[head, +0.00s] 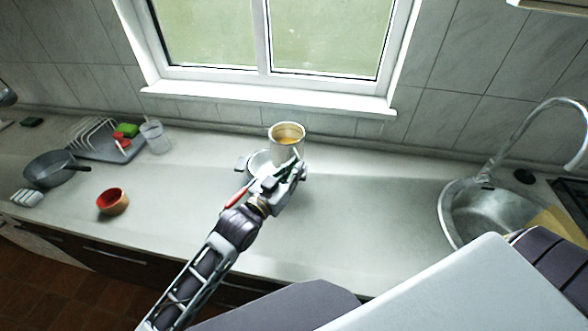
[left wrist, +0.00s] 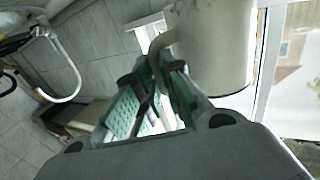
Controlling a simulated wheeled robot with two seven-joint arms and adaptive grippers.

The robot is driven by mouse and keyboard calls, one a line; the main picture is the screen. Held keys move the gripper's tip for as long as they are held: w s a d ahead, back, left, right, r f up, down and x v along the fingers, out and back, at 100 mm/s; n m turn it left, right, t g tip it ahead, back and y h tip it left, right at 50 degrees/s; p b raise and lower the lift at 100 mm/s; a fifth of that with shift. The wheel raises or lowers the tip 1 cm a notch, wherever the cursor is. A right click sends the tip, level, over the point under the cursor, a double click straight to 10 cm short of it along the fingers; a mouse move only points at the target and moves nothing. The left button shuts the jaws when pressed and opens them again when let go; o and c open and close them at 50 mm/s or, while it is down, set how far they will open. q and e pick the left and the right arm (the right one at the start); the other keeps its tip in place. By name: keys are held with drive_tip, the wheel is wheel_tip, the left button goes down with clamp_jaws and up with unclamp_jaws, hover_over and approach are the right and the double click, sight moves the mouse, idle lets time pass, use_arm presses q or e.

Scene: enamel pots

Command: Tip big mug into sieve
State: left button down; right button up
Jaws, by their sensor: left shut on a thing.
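The big mug (head: 287,134) is cream-coloured, with something yellowish-brown inside. It is upright or nearly so at the middle of the counter, at the tip of my left gripper (head: 284,179). In the left wrist view the mug (left wrist: 217,45) fills the top right, and its handle lies between the fingers of my left gripper (left wrist: 162,85), which is shut on it. The sieve (head: 260,162) is partly visible as a pale round rim just behind and left of the gripper. A red handle (head: 237,197) shows beside my left arm. My right gripper is not in view.
A red-orange bowl (head: 112,202), a dark pan (head: 50,168), a dish rack (head: 92,140) and a glass (head: 155,138) stand on the left of the counter (head: 370,200). The sink (head: 490,212) with its tap is at the right. The counter between mug and sink is clear.

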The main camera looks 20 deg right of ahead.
use_arm(q)
drive_tip(key=shift+s+r+n, duration=0.1)
drive_tip(key=shift+s+n, duration=0.05)
drive_tip(key=shift+n, duration=0.15)
drive_tip(key=n, duration=0.2)
drive_tip(key=n+b, duration=0.1)
drive_tip(key=shift+s+d+r+n, duration=0.2)
drive_tip(key=shift+s+d+n, duration=0.1)
drive_tip(key=shift+n, duration=0.1)
drive_tip(key=shift+r+n+p, duration=0.4)
drive_tip(key=shift+n+p, duration=0.2)
drive_tip(key=shift+p, duration=0.1)
idle(1.2)
drive_tip(key=shift+w+a+r+n+p, duration=0.2)
drive_tip(key=shift+r+n+p, duration=0.25)
drive_tip(key=shift+n+p, duration=0.6)
drive_tip(key=shift+n, duration=0.25)
drive_tip(key=shift+w+r, duration=0.1)
drive_tip(key=shift+w, duration=0.05)
idle(0.7)
